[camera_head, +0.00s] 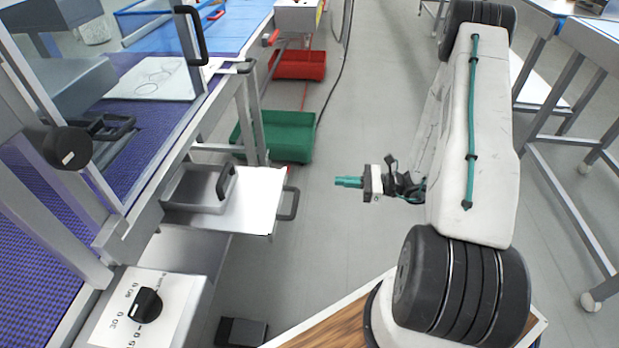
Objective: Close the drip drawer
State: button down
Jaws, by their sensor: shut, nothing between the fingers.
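The drip drawer (252,212) appears to be the pale flat tray that sticks out to the right from under the machine at centre left. A dark handle (290,203) is on its right edge. A shallow grey pan (190,186) with a dark handle (226,182) sits at its inner left part; I cannot tell whether the two are joined. My gripper (344,182), with teal fingers, is to the right of the drawer's handle, apart from it. It is shut and empty, pointing left towards the handle.
A green bin (285,137) and a red bin (298,65) stand on the floor behind the drawer. A dial panel (144,305) is at lower left. The belt machine's frame fills the left side. Grey floor between drawer and gripper is clear. Table legs (560,190) stand at right.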

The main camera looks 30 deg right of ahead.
jog(key=x, duration=1.3)
jog(key=shift+w+a, duration=0.25)
jog(key=shift+a, duration=0.1)
